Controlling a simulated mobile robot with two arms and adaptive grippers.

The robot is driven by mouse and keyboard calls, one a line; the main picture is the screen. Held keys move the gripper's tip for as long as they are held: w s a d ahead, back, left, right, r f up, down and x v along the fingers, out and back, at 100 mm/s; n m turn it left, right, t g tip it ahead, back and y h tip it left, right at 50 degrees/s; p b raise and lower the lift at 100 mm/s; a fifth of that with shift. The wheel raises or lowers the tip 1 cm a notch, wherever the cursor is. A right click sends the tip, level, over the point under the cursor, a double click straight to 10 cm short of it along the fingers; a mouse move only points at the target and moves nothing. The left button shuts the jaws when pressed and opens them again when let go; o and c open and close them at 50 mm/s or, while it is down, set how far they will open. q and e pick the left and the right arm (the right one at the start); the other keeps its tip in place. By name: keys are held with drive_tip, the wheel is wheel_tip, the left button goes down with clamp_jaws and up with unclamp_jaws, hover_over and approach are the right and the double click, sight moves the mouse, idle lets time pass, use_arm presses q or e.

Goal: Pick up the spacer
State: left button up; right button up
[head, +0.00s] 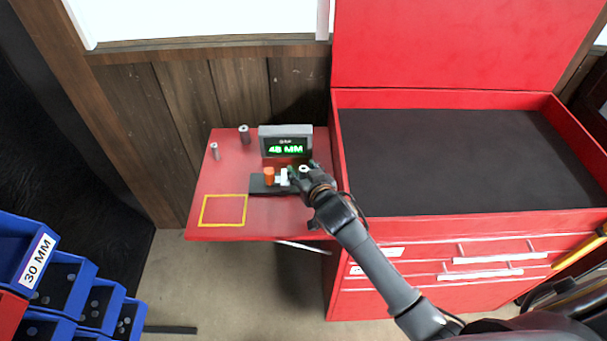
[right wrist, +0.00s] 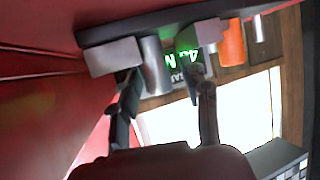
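A grey hollow spacer (head: 304,168) stands on the black base (head: 262,186) of a gauge, its ring-shaped top beside my right gripper (head: 297,174). In the right wrist view the spacer (right wrist: 155,65) is between the two spread fingers of my right gripper (right wrist: 161,45), nearer the left pad. A gap shows on the right pad's side; contact on the left is unclear. The gauge display (head: 286,149) glows green and seems to read 48 MM. An orange cylinder (head: 269,176) stands on the same base. My left gripper is not in view.
Two other grey spacers stand on the red shelf, a thick one (head: 244,135) and a thin one (head: 215,151). A yellow square outline (head: 223,224) is empty at the front left. A red tool chest (head: 337,185) walls the right side. Blue bins (head: 65,285) stand lower left.

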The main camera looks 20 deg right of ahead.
clamp_jaws()
